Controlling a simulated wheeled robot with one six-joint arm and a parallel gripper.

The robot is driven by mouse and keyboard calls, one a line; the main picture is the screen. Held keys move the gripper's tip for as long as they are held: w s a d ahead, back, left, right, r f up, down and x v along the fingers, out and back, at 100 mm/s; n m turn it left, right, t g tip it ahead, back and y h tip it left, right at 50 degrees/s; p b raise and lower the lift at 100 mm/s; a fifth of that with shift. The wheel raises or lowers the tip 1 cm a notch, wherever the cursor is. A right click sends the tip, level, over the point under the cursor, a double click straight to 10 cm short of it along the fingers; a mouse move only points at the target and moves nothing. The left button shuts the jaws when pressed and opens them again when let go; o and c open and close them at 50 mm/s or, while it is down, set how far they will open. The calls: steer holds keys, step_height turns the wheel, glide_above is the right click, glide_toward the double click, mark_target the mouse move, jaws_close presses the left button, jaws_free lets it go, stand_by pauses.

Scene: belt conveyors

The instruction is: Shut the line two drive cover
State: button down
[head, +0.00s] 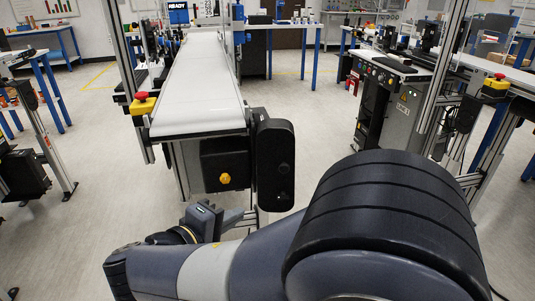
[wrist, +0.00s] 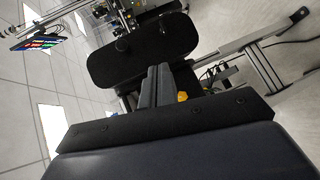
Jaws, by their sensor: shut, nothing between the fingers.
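A black oblong panel with rounded ends (head: 275,165), which looks like the drive cover, stands upright at the right corner of the middle conveyor's near end. A black box with a yellow knob (head: 225,178) sits beside it under the belt. I cannot tell whether the panel is fully shut. My gripper (head: 207,214) is low in front of this end, below and left of the panel. In the wrist view my gripper (wrist: 157,72) is shut and empty, its tips overlapping the lower edge of the panel (wrist: 140,52). Contact cannot be told. The yellow knob (wrist: 182,97) shows right of the fingers.
The white belt (head: 200,80) runs away from me. A yellow box with a red button (head: 143,103) is on its left side. Another conveyor with a grey cabinet (head: 395,105) stands at the right. Open floor lies between the two lines.

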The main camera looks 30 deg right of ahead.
step_height(320, 180, up, 6)
steer(key=w+a+f+t+h, duration=0.1)
steer(key=w+a+t, duration=0.1)
glide_toward(281, 163)
steer(key=w, duration=0.3)
steer(key=d, duration=0.2)
steer(key=shift+s+d+f, duration=0.25)
steer(key=shift+s+d, duration=0.05)
steer(key=shift+d, duration=0.1)
steer(key=shift+s+d+f, duration=0.15)
steer(key=shift+s+d, duration=0.05)
steer(key=shift+d, duration=0.35)
steer(key=shift+d+b, duration=0.1)
steer(key=shift+b, duration=0.3)
steer(key=shift+s+d+n+t, duration=0.1)
steer(key=shift+d+n+t, duration=0.1)
steer(key=shift+n+t, duration=0.1)
